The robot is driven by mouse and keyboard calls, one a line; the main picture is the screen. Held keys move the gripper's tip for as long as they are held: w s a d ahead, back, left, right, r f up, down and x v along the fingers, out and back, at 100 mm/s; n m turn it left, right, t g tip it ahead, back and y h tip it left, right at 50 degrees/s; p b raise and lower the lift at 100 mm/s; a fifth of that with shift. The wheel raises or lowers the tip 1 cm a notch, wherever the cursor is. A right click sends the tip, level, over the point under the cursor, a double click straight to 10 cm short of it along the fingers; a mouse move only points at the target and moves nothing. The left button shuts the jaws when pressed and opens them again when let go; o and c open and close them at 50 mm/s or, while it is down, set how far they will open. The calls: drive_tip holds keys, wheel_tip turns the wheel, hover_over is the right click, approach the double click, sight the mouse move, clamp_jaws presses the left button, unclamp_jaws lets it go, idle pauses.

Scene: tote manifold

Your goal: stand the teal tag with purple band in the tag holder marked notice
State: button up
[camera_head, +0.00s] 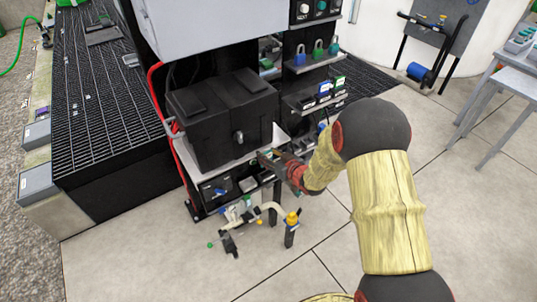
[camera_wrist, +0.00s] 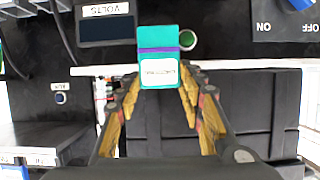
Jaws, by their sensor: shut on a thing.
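The teal tag with purple band (camera_wrist: 158,38) is in the wrist view, with a white label on its lower part. My gripper (camera_wrist: 160,82) is shut on the tag's lower end, and the tag extends beyond the fingertips. In the head view my gripper (camera_head: 270,157) is in front of the black cabinet, near a pale ledge, and a bit of teal shows at its tip. I cannot make out a holder marked notice in either view.
A black box (camera_head: 225,115) stands on the pale ledge. Shelves with padlocks (camera_head: 318,50) and small tagged items (camera_head: 325,88) are to its right. A pipe stand with a yellow knob (camera_head: 292,218) is below. A volts panel (camera_wrist: 106,28) and green button (camera_wrist: 187,40) show behind the tag.

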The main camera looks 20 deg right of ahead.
drive_tip(key=shift+f+b, duration=2.2)
drive_tip(key=shift+f, duration=1.6)
drive_tip(key=o, duration=1.1)
drive_tip(key=shift+o, duration=0.2)
drive_tip(key=v, duration=1.2)
drive_tip(key=shift+f, duration=0.1)
